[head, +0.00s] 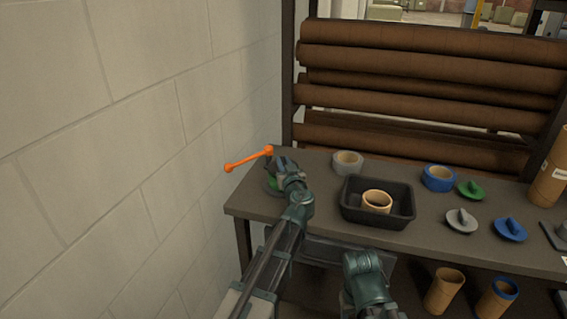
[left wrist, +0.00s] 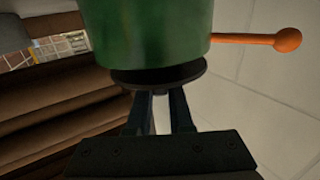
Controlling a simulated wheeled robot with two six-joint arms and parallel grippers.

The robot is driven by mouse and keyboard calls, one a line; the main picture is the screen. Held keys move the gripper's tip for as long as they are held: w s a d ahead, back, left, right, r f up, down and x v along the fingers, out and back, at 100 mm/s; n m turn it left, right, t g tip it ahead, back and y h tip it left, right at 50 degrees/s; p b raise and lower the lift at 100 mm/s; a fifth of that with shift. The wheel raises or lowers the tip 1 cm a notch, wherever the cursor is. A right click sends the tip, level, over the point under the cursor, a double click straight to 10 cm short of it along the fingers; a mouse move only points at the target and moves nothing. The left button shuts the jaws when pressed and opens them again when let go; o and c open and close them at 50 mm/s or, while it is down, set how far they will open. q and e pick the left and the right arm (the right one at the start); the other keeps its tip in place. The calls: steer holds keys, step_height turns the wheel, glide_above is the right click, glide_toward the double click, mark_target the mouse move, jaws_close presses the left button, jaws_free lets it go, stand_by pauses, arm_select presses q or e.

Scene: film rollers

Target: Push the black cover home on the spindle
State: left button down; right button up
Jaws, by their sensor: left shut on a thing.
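The black cover (left wrist: 157,77) shows in the left wrist view as a dark disc facing the end of a green cylinder (left wrist: 148,30). A narrower black part of it shows between the disc rim and the green end. I cannot tell how far it is seated. The spindle itself is hidden. My left gripper (left wrist: 161,97) is shut on the cover from the side away from the green cylinder. In the head view my left gripper (head: 283,168) is at the table's left end, largely hiding the green part (head: 270,184) and the cover. My right gripper is not visible; only part of that arm shows.
An orange crank handle (head: 248,158) sticks out left of my left gripper, near the block wall (head: 130,130). On the table stand a grey ring (head: 347,158), a black tray (head: 350,213) holding a tan ring, a blue ring (head: 438,172) and several knobbed discs.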

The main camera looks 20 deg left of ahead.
arm_select(q)
steer(key=shift+f+b, duration=0.35)
stand_by(1.3)
steer(key=shift+c, duration=0.9)
jaws_free()
steer(key=shift+s, duration=0.1)
steer(key=shift+r, duration=0.1)
steer(key=shift+r+p, duration=3.45)
steer(key=shift+p, duration=0.05)
